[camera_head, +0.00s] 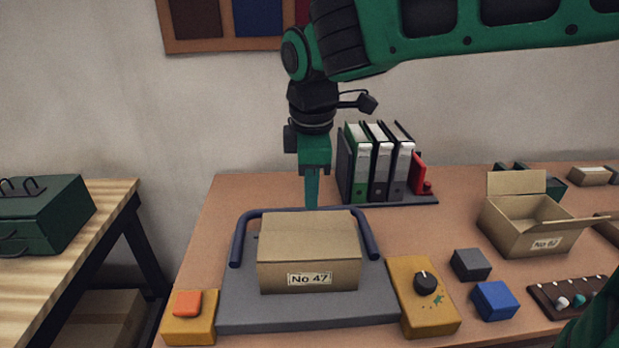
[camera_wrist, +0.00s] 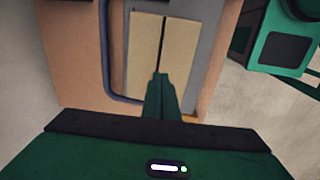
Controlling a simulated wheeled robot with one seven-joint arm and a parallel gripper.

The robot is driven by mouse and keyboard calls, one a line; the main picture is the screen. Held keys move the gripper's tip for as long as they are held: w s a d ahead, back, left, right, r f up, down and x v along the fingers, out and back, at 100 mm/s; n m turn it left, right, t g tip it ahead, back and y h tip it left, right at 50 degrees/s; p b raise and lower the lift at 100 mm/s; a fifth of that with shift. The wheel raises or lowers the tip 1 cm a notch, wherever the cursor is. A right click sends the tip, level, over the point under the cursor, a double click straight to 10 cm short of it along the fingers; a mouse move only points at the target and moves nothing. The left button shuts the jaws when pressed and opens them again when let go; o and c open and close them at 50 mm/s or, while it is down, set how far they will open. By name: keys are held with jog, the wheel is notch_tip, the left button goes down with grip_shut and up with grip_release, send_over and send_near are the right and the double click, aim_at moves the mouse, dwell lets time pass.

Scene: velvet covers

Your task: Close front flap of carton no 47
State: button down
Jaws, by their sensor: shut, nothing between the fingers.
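Carton no 47 (camera_head: 308,270) is a brown box labelled "No 47" on a grey plate (camera_head: 290,311) on the table. Its top looks flat in the head view, with no flap standing up at the front. In the wrist view the carton (camera_wrist: 179,50) shows two panels lying side by side with a narrow dark seam between them. My gripper (camera_head: 312,204) points down at the carton's far side, its tips near the rear top edge. In the wrist view my gripper (camera_wrist: 160,80) is shut and empty, over the seam's end. Contact cannot be told.
A blue-grey rail (camera_head: 240,240) bends around the carton's back and sides. A yellow dial box (camera_head: 422,300) and an orange button box (camera_head: 188,305) flank the plate. Binders (camera_head: 380,165) stand behind; an open carton no 62 (camera_head: 525,235) and cubes (camera_head: 494,300) lie right.

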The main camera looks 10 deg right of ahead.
aim_at(309, 231)
jog(key=f, duration=0.5)
jog(key=w+f, duration=0.1)
jog(key=f, duration=0.1)
jog(key=shift+f, duration=0.3)
jog(key=shift+a, duration=0.1)
